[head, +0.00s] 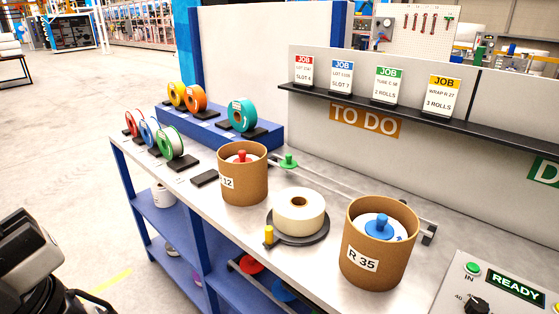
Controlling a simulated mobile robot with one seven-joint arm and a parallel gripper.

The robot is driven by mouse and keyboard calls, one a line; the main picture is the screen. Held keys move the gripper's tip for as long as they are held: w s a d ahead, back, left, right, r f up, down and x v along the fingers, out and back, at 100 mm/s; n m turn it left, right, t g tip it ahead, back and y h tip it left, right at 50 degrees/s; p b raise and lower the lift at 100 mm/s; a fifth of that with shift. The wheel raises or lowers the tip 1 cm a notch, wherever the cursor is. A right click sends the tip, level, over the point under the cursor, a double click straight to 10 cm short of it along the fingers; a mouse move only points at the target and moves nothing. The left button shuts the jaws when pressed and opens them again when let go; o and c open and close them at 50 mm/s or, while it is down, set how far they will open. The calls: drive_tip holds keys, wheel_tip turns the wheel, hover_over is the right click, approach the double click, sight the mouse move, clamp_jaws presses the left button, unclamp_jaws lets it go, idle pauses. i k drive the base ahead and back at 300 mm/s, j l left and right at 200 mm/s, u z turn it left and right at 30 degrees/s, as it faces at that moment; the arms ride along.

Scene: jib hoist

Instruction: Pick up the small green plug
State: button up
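The small green plug (289,160) stands upright on the bench, just behind and right of the left cardboard tube (242,186), with its knob up. It is beside the left end of a pair of clear rods (345,193); whether it touches them I cannot tell. The left tube, marked 12, holds a red plug (241,156). The right tube (362,266), marked R 35, holds a larger blue plug (379,227). A dark part of my arm shows at the lower left, away from the bench; my gripper's fingers are not visible.
A cream roll (299,210) on a dark round base stands between the tubes, in front of the plug. Coloured tape rolls (169,143) stand at the left. A ledge with job cards (389,85) is behind. A control panel (490,288) is at lower right.

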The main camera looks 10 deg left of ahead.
sight(288, 163)
drive_tip(key=i+j, duration=0.1)
drive_tip(key=j, duration=0.3)
drive_tip(key=i+j+z, duration=0.1)
drive_tip(key=j, duration=0.3)
drive_tip(key=i+j, duration=0.15)
drive_tip(key=j, duration=0.25)
drive_tip(key=i+j+z, duration=0.1)
drive_tip(key=j, duration=0.3)
drive_tip(key=i+j, duration=0.1)
drive_tip(key=j, duration=0.35)
drive_tip(key=i+j, duration=0.2)
drive_tip(key=i+j+z, duration=0.15)
drive_tip(key=j, duration=0.3)
drive_tip(key=i, duration=0.8)
